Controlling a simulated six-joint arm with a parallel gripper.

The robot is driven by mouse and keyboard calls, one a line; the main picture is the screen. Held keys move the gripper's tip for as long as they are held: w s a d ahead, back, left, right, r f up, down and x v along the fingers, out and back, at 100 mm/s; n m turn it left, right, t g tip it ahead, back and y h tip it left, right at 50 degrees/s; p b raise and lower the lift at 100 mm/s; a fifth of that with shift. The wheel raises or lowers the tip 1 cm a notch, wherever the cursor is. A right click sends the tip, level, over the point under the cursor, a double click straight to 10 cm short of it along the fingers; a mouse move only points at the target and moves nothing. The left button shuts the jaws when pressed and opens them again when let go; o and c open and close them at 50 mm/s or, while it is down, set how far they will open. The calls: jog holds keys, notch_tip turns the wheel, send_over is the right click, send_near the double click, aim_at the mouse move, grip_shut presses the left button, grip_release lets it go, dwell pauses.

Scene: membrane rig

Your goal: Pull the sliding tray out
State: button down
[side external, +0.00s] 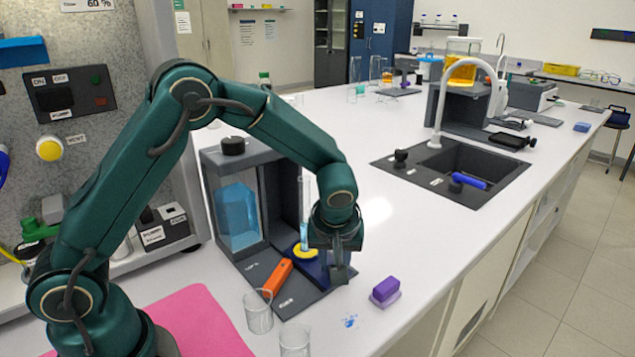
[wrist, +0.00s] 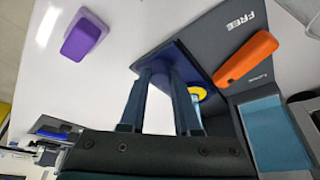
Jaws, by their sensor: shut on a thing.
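The sliding tray (side external: 312,270) is dark blue and sits at the foot of the grey membrane rig (side external: 283,295). A yellow ring-shaped piece with a clear tube (side external: 306,250) stands on the tray. My gripper (side external: 338,275) points down at the tray's right end and is shut on it. In the wrist view, the fingertips of my gripper (wrist: 165,72) reach the near edge of the dark blue tray (wrist: 192,60). The fingers hide part of the tray and of the yellow piece. How far out the tray stands is hard to tell.
An orange lever (side external: 277,278) lies on the rig's base beside the tray, near a "FREE" label. A purple block (side external: 385,290) stands on the bench at right. Two glass beakers stand in front (side external: 258,312). The bench between the block and the sink (side external: 450,165) is clear.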

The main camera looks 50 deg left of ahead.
jog(key=c, duration=0.6)
grip_release()
jog(key=shift+d, duration=0.25)
jog(key=shift+v, duration=2.55)
jog(key=shift+r, duration=0.15)
jog(key=shift+r, duration=2.35)
